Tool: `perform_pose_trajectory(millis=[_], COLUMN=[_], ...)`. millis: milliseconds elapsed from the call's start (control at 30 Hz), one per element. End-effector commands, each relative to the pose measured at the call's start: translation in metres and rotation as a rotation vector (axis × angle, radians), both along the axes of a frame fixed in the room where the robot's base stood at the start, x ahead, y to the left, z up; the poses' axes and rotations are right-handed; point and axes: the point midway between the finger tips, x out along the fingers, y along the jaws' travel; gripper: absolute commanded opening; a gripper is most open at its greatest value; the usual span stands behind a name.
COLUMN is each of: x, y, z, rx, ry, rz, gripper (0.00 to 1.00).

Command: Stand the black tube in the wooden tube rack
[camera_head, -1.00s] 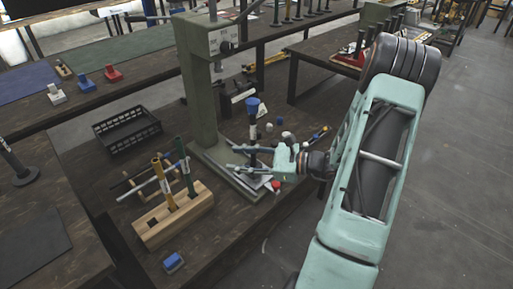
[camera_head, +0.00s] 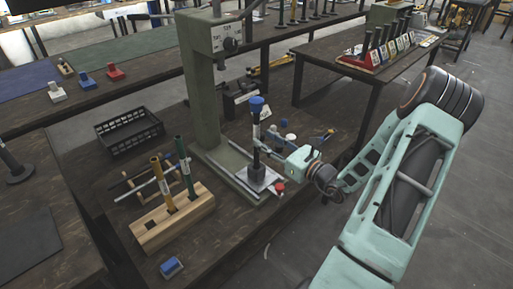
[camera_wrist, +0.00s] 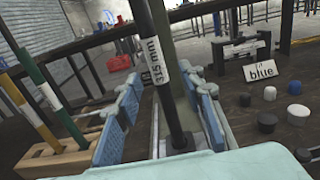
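The black tube (camera_head: 256,133) stands upright in a dark square block (camera_head: 258,176) on the green press's base, with a blue cap (camera_head: 257,103) on top. In the wrist view the tube (camera_wrist: 158,60) carries a white label reading 315 mm. My gripper (camera_head: 272,140) is open beside the tube, to its right in the head view. In the wrist view its two blue finger pads (camera_wrist: 165,118) show apart, with the tube seen between them. The wooden tube rack (camera_head: 165,229) stands left of the press, holding a gold tube (camera_head: 161,182) and a green tube (camera_head: 185,166).
The green press column (camera_head: 202,90) rises behind the tube. A black crate (camera_head: 128,137) sits at the back left and a blue block (camera_head: 171,267) lies in front of the rack.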

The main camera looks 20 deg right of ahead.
Motion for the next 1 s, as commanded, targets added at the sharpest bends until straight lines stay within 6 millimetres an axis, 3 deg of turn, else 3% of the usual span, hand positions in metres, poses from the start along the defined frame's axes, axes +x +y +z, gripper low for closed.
perform_pose_trajectory(millis=[300,533,867,1000], x=[0.04,0.043,0.042,0.042], y=[0.017,0.018,0.018,0.018], z=[-0.003,-0.002,-0.002,-0.002], rx=[-0.001,-0.001,-0.001,-0.001], ry=[-0.001,0.0,0.0,0.0], rz=[0.003,0.001,0.001,0.001], gripper=[0.36,0.36,0.01,0.0])
